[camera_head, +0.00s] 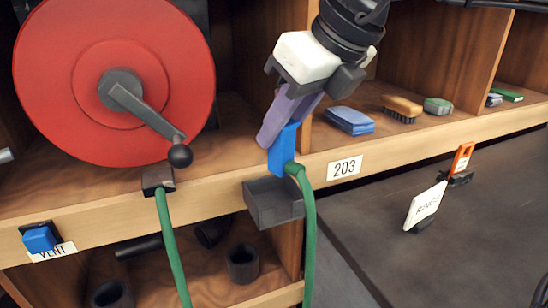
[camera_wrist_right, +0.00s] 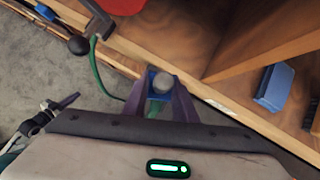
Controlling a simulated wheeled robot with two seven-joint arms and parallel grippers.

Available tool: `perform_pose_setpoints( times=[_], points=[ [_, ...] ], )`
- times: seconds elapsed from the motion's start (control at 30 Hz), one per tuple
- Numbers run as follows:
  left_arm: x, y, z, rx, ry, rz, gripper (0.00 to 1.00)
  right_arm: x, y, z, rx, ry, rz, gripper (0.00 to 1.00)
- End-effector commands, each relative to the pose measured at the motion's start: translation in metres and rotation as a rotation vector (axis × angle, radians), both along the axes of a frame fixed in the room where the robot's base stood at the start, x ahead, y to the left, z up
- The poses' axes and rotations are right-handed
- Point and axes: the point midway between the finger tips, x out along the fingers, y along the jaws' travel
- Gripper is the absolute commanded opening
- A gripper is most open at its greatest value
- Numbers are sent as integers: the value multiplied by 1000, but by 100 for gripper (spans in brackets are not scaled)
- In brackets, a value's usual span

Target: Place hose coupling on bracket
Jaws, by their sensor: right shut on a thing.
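My right gripper (camera_head: 277,137) has purple fingers and is shut on the blue hose coupling (camera_head: 284,152). A green hose (camera_head: 308,220) leaves the coupling at its lower right and hangs down. The dark grey bracket (camera_head: 272,203) is a box-like holder on the front edge of the shelf. The coupling is just above the bracket's back part in the head view; I cannot tell whether they touch. In the right wrist view the coupling (camera_wrist_right: 161,84) shows between the fingers (camera_wrist_right: 160,95), with a grey round end.
A red hose reel (camera_head: 60,90) with a crank (camera_head: 140,112) stands on the left of the shelf. A label "203" (camera_head: 345,168) is right of the bracket. Pipe pieces (camera_head: 243,263) lie below.

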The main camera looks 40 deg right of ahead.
Motion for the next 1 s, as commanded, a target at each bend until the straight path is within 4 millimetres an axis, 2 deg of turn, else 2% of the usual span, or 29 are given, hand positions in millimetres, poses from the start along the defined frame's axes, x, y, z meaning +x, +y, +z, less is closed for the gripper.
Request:
perform_pose_setpoints(
  times=[0.03,0.07,0.13,0.33,0.53,0.87,1.0],
  points=[
    [0,1,3,0,0,1,0,9,4,1,-3,4,1,0],
    [-1,1,1,-1,0,2,0,9,5,-6,-1,4,2,0],
    [-1,1,-1,0,2,3,0,7,5,-20,1,2,3,0],
    [-4,2,-4,4,10,2,0,8,4,-36,1,-1,2,0],
    [-5,3,-6,6,13,0,0,7,4,-65,1,2,2,0],
    [-5,3,-2,6,11,0,0,11,6,-70,1,-2,1,0],
    [-4,3,-9,7,10,-1,0,11,6,-75,1,-2,1,0]
  ],
)
